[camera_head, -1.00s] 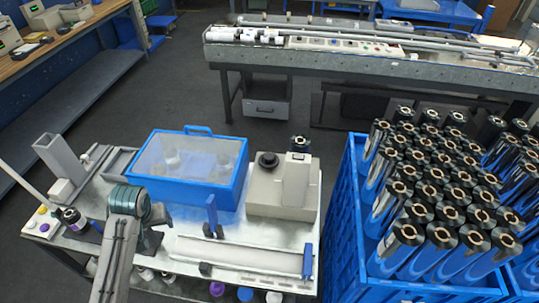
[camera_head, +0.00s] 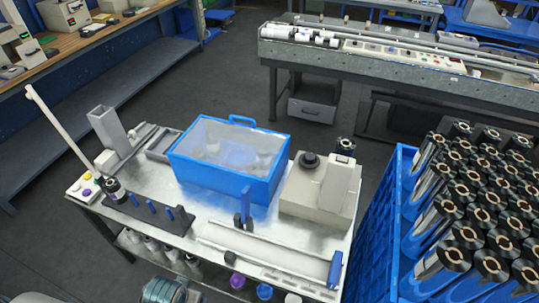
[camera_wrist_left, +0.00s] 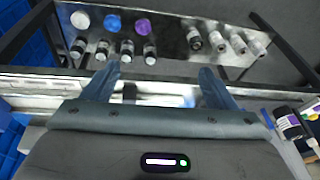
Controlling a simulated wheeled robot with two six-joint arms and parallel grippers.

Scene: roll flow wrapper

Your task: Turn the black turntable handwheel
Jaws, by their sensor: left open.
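A black round handwheel or knob (camera_head: 309,160) sits on top of the beige machine (camera_head: 312,205) at the right part of the metal table. I cannot tell for sure that it is the turntable handwheel. In the head view only a piece of my left arm shows at the bottom edge. In the left wrist view my left gripper (camera_wrist_left: 160,84) has its two fingers wide apart with nothing between them. It is above the table's front edge, with the lower shelf beyond, and the handwheel does not show there. My right gripper is not in view.
A blue bin with a clear cover (camera_head: 228,160) stands left of the machine. A long white tray (camera_head: 265,250) lies in front. A dark bottle (camera_head: 113,188) and blue-handled tools (camera_head: 151,207) are at the left. A blue crate of rolls (camera_head: 400,185) stands close on the right.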

